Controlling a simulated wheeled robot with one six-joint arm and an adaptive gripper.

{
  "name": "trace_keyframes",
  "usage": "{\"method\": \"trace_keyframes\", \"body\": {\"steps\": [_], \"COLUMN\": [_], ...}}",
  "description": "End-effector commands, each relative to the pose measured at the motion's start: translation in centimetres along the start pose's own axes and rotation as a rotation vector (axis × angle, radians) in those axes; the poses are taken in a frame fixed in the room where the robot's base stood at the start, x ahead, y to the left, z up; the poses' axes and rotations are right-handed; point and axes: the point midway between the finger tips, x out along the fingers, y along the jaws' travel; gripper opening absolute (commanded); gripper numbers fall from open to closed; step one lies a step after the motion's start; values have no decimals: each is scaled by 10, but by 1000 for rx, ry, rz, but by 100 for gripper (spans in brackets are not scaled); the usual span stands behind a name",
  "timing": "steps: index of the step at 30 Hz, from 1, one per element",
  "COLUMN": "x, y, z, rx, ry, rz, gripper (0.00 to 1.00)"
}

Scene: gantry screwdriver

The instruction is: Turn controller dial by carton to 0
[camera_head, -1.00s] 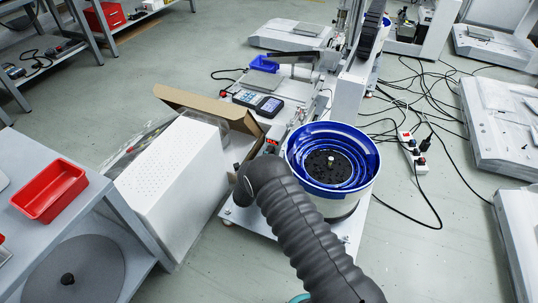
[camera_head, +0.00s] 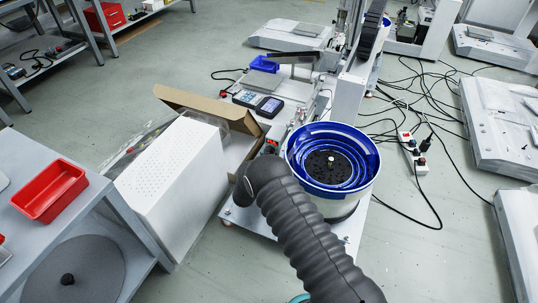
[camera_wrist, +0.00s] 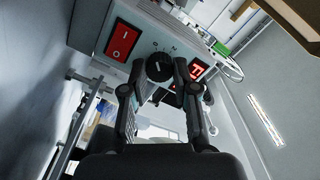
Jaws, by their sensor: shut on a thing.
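The controller dial (camera_wrist: 159,67) is a round black knob on a pale controller box (camera_wrist: 146,40) in the wrist view. My gripper (camera_wrist: 162,75) has its two dark fingers on either side of the dial, shut on it. A red rocker switch (camera_wrist: 123,41) sits left of the dial and a lit red display (camera_wrist: 197,70) right of it. The dial's pointer setting is too small to read. In the head view the brown carton (camera_head: 205,106) stands open beside the white box; my arm hides the dial and gripper there.
A blue-rimmed bowl feeder (camera_head: 362,150) stands right of my arm. A white perforated box (camera_head: 172,170) stands left of it. A red bin (camera_head: 50,190) sits on the left bench. Cables and a power strip (camera_head: 413,152) lie on the floor at right.

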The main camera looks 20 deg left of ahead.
Motion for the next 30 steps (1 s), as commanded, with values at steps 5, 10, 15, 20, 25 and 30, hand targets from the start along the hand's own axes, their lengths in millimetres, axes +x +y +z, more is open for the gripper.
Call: {"method": "trace_keyframes", "body": {"steps": [5,10,15,20,25,30], "x": [1,1,0,0,-6,-30], "y": [0,0,-1,0,-1,-1], "z": [0,0,0,1,1,1], "rx": [0,0,0,0,0,-2], "ry": [0,0,0,-1,-2,-3], "rz": [0,-1,-1,-1,-1,0], "gripper": [0,33,54,54,54,54]}}
